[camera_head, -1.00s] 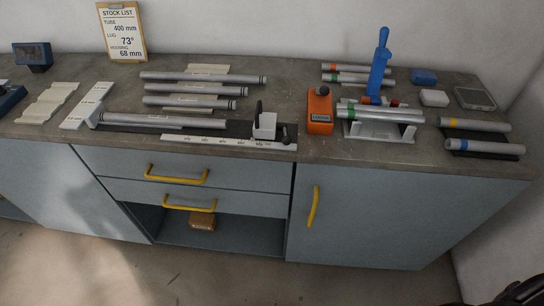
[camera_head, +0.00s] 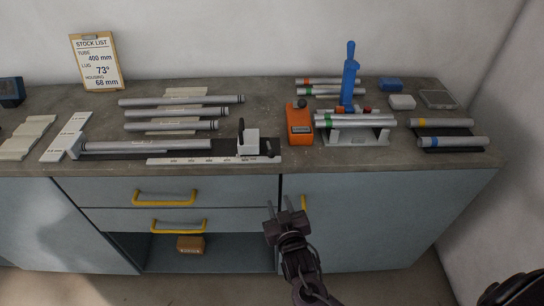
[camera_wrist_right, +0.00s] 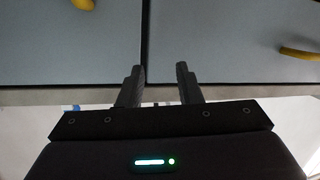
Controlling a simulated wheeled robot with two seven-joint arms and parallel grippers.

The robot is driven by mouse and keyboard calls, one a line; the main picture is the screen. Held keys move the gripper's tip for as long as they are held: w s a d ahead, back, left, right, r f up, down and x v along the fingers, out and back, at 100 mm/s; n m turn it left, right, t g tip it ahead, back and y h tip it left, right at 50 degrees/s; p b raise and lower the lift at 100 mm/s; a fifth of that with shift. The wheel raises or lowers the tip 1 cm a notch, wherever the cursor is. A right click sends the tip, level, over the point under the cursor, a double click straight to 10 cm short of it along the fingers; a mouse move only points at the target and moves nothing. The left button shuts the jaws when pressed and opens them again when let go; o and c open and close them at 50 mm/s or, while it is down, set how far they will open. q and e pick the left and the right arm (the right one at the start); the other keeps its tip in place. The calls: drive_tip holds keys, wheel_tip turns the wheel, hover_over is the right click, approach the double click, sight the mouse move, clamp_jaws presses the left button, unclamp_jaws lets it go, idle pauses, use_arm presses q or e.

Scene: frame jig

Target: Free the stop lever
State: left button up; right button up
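The stop is a white block (camera_head: 248,145) at the right end of the tube jig on the counter. A dark upright lever (camera_head: 241,129) stands at its left side, and a small dark knob (camera_head: 268,149) sits at its right. A grey tube (camera_head: 145,146) lies in the jig, left of the block. My right gripper (camera_head: 284,206) is below and in front of the counter edge, well apart from the stop. In the right wrist view its two fingers (camera_wrist_right: 160,70) are apart with nothing between them. My left gripper is not in view.
A white ruler strip (camera_head: 205,160) runs along the front of the jig. An orange device (camera_head: 299,126) stands right of the stop, then a blue upright-handled tool (camera_head: 349,75) and a tube stand (camera_head: 355,138). Yellow cabinet handles (camera_head: 165,197) stick out below the counter.

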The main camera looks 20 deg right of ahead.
wheel_tip(320, 180, up, 11)
drive_tip(key=m+t, duration=0.2)
drive_tip(key=w+p, duration=0.1)
drive_tip(key=w, duration=0.6)
drive_tip(key=shift+w+d+h+p, duration=0.2)
drive_tip(key=shift+w+h+p, duration=0.2)
drive_tip(key=shift+r, duration=0.1)
clamp_jaws()
